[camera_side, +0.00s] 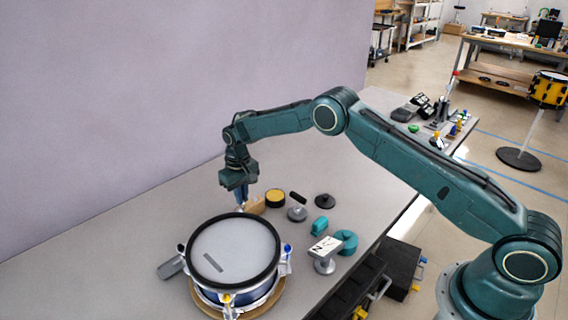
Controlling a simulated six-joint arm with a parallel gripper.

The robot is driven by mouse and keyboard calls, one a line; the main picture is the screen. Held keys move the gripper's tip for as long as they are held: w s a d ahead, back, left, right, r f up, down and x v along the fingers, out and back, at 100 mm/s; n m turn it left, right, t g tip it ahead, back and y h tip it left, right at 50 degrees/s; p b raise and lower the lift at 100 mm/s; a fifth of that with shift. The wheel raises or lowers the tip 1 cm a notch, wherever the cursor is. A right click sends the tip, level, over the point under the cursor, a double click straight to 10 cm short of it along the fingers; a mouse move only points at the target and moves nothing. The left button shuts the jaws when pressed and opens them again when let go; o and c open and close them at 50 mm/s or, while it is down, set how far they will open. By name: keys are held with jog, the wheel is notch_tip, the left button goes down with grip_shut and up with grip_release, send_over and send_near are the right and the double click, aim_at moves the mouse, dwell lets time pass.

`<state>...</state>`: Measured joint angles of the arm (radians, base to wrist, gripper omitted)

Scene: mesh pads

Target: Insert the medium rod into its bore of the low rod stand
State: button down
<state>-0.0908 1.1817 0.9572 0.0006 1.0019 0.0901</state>
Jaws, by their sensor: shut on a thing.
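My gripper (241,204) points down just behind the far rim of the drum, near the middle of the table. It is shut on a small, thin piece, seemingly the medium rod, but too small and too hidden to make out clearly. A tan, wood-coloured block (257,206) sits right beside the fingertips, on their right. It may be the low rod stand. Its bores cannot be seen from here, and I cannot tell whether the held piece touches it.
A large drum (235,250) stands in front of my gripper. To the right are a yellow-topped black cylinder (275,198), a grey round piece (297,213), a black disc (325,201), teal pieces (346,241) and a stand with a marked plate (325,249). The table's left part is clear.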

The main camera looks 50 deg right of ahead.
jog(key=shift+f, duration=0.15)
jog(key=c, duration=1.5)
grip_release()
jog(key=shift+o, duration=0.2)
notch_tip(320, 180, up, 14)
